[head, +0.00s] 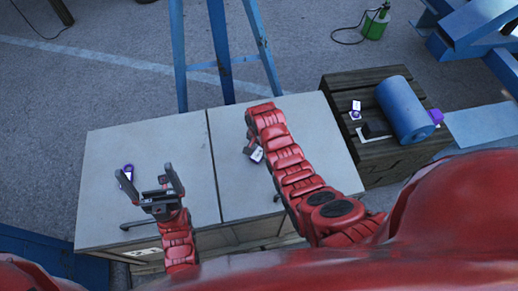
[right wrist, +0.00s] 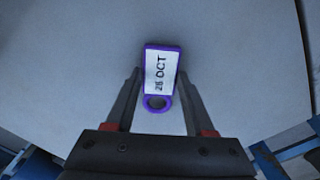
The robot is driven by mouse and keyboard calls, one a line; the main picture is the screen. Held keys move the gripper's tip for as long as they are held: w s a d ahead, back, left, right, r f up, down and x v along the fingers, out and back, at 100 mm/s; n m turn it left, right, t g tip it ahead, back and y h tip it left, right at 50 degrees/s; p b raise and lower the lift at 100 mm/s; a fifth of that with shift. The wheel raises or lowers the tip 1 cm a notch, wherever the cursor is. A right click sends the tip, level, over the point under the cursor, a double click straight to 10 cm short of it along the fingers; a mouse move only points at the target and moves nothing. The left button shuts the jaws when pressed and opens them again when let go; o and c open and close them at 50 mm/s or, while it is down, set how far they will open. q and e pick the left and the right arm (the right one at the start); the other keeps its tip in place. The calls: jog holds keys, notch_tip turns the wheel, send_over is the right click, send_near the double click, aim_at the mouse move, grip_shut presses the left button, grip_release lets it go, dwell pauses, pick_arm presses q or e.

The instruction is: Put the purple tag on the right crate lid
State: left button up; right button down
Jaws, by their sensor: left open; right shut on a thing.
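A purple-rimmed tag with a white label reading like "26 OCT" (right wrist: 162,72) sits between the fingertips of my right gripper (right wrist: 158,100), which is shut on its ring end. In the head view this tag (head: 257,155) shows beside the right gripper, over the right half of the pale grey cabinet top (head: 310,130); any gap beneath it is hard to judge. Another purple tag (head: 126,176) lies on the left half. My left gripper (head: 164,180) is open and empty just right of it. A third purple-and-white tag (head: 355,110) lies on the dark wooden crate (head: 385,160) at the right.
A blue stand (head: 222,60) rises behind the cabinet. A green canister (head: 375,25) stands on the floor behind.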

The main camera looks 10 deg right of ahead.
jog(key=shift+f, duration=0.2)
jog(key=shift+f, duration=0.2)
jog(key=shift+c, duration=1.3)
grip_release()
